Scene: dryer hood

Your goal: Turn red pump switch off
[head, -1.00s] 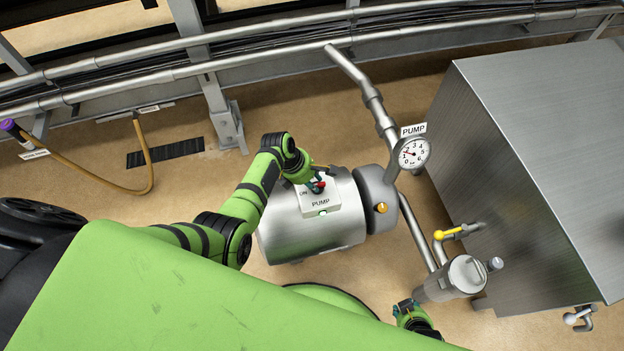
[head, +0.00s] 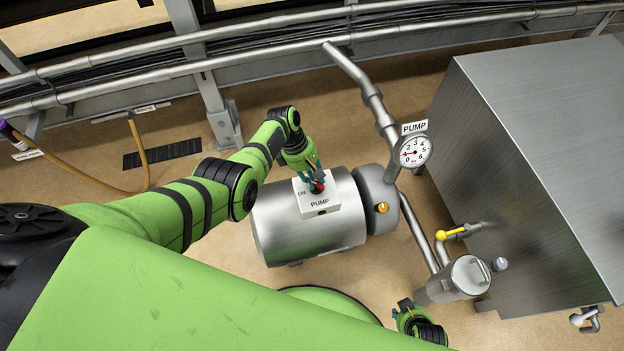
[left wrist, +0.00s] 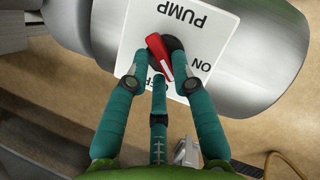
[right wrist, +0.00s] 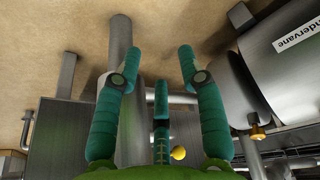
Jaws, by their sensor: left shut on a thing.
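The red pump switch (head: 318,187) sits on the white PUMP box (head: 320,205) on top of the steel motor. In the left wrist view its red handle (left wrist: 158,53) stands on a dark round base, its white mark towards the picture's bottom. The ON label shows to the right; the other label is partly hidden by my fingers. My left gripper (head: 314,181) is shut on the switch, its fingertips on either side in the left wrist view (left wrist: 158,67). My right gripper (head: 404,308) is open and empty near the steel strainer; its spread fingers show in the right wrist view (right wrist: 157,62).
The pump motor (head: 300,235) joins steel pipes and a round gauge (head: 415,151). A large steel tank (head: 550,130) stands at right, with a yellow valve handle (head: 441,235) before it. Pipes (head: 270,35) run along the back. Floor left of the motor is open.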

